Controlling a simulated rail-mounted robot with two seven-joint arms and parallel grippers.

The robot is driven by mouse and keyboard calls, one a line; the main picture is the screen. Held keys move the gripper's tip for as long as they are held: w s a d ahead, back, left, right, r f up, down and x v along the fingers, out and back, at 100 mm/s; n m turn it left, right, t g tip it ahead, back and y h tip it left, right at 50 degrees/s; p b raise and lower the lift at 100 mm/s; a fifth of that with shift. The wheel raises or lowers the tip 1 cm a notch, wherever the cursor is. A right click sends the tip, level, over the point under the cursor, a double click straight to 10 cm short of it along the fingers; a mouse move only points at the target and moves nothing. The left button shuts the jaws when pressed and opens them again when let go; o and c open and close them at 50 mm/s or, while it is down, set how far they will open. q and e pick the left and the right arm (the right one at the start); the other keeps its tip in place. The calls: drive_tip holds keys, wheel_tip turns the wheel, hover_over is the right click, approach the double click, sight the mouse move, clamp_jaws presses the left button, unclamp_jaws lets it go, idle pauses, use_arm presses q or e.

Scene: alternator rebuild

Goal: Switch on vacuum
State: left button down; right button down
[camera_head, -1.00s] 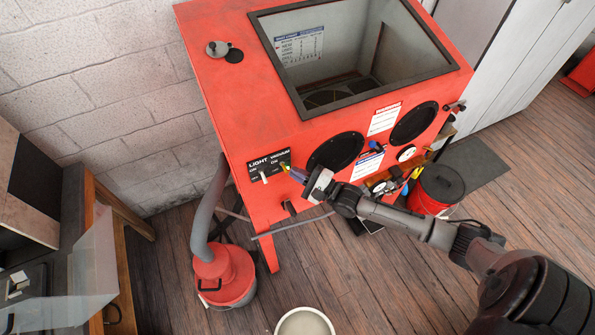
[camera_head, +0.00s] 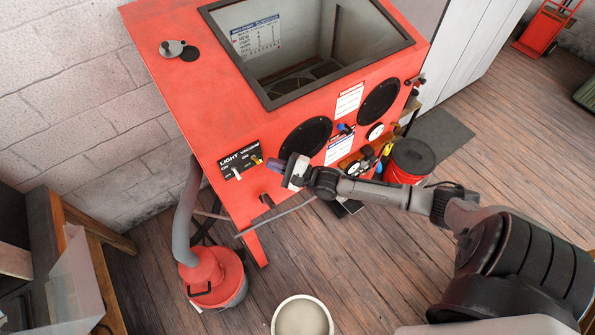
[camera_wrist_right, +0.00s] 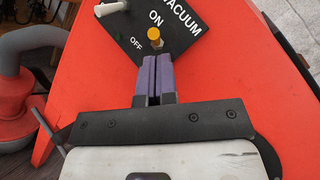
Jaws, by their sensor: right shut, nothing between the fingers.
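The black switch panel (camera_head: 240,161) is on the front left of the red blasting cabinet (camera_head: 215,105). It carries LIGHT and VACUUM labels. The vacuum toggle has a yellow tip (camera_wrist_right: 154,34). In the right wrist view that tip leans near the ON lettering, with OFF lower left. It also shows in the head view (camera_head: 256,159). My right gripper (camera_head: 272,163) is shut and empty, just to the right of this toggle. In the wrist view its purple fingers (camera_wrist_right: 153,58) end just below the tip; I cannot tell whether they touch it. My left gripper is not in view.
The light switch has a white lever (camera_wrist_right: 113,7) beside the vacuum toggle. A red vacuum canister (camera_head: 216,279) with a grey hose (camera_head: 186,213) stands on the floor at left. A pale round container (camera_head: 302,317) is at the bottom. Glove ports (camera_head: 306,138) lie right of the panel.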

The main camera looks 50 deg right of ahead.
drive_tip(key=d+f+b+v, duration=0.1)
drive_tip(key=b+v, duration=0.2)
drive_tip(key=v, duration=0.8)
drive_tip(key=shift+d+f, duration=0.3)
drive_tip(key=shift+f, duration=0.05)
